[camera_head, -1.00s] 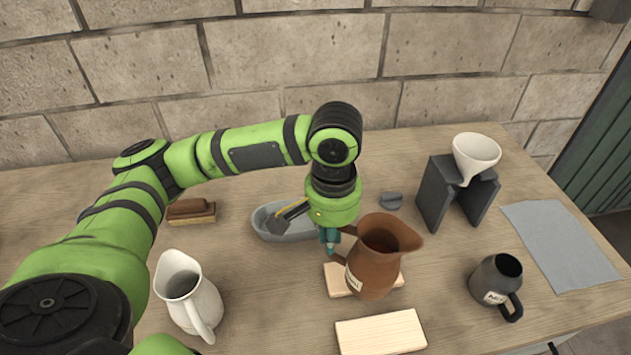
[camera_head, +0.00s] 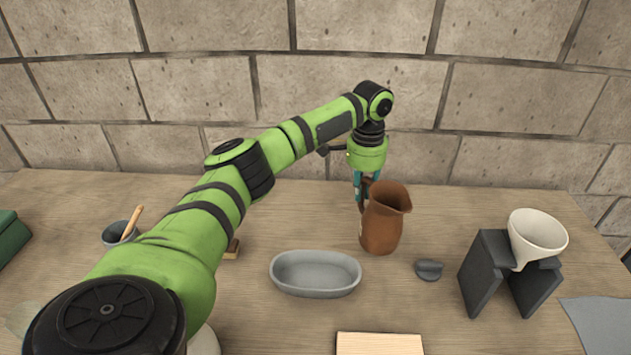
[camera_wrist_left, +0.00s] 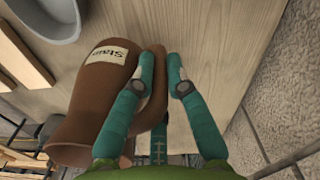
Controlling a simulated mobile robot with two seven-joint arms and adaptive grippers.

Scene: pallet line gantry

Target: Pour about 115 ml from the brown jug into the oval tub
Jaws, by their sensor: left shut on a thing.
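The brown jug (camera_head: 383,222) is upright, behind and to the right of the oval tub. My left gripper (camera_head: 361,192) is shut on the jug's handle, on its left side in the head view. In the left wrist view the jug (camera_wrist_left: 95,85) shows a "Stain" label, and its handle sits between the fingers (camera_wrist_left: 160,65). I cannot tell whether its base touches the table. The grey oval tub (camera_head: 316,288) stands on the table; its visible inside looks empty. Its edge also shows in the left wrist view (camera_wrist_left: 50,28). My right gripper is not in view.
A white funnel (camera_head: 537,236) sits on a dark stand (camera_head: 487,272) at the right. A small grey object (camera_head: 429,269) lies between jug and stand. A pale wooden block (camera_head: 379,344) is in front. A grey pot (camera_head: 118,233) with a wooden handle stands left.

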